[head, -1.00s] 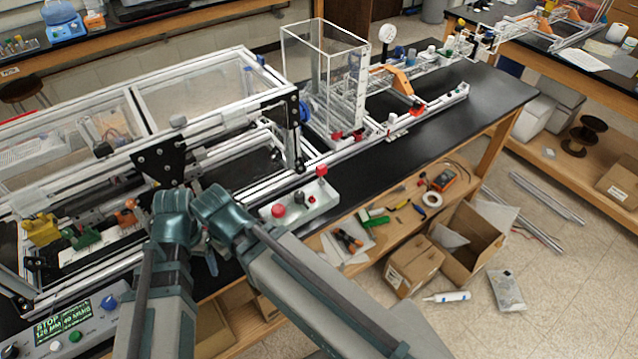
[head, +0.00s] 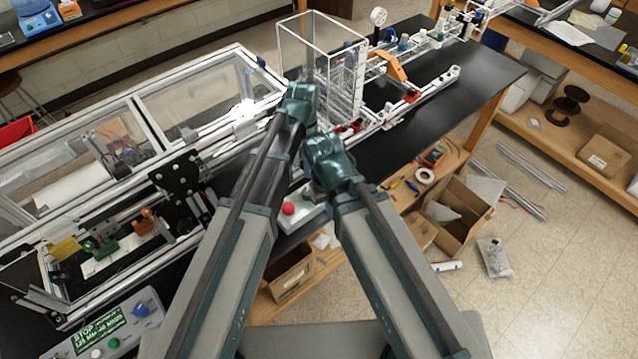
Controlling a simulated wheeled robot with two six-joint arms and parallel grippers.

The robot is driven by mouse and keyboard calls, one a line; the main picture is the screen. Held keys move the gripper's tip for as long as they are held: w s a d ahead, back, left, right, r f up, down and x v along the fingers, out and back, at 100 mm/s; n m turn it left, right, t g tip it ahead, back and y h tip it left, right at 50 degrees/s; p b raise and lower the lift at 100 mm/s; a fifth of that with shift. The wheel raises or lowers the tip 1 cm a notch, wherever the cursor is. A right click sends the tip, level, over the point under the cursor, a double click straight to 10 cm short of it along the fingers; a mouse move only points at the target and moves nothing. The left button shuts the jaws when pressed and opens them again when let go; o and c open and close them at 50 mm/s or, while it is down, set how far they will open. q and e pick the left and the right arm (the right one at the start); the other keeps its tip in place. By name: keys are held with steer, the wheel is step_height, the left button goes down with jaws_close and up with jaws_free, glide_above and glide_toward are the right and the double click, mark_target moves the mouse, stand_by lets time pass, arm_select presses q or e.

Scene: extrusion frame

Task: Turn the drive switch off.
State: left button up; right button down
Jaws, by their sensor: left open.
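A pale switch box (head: 305,217) stands at the front edge of the black bench, with a round red button (head: 289,208) on top. My right arm covers the box's far part, and I cannot make out the drive switch or its position. My left arm reaches up past the box's left side; its gripper (head: 309,76) is open near the clear upright box, with its fingertips hard to make out. My right arm ends in front of the switch box, and its gripper is hidden behind the arm.
A framed machine with clear panels (head: 205,92) fills the left. A control panel (head: 108,333) with a lit display and a blue knob is at lower left. A clear upright box (head: 322,45) stands behind my arms. The black bench top (head: 455,110) is partly free at right.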

mark_target(307, 191)
arm_select(q)
steer(key=shift+f+b, duration=6.95)
jaws_close()
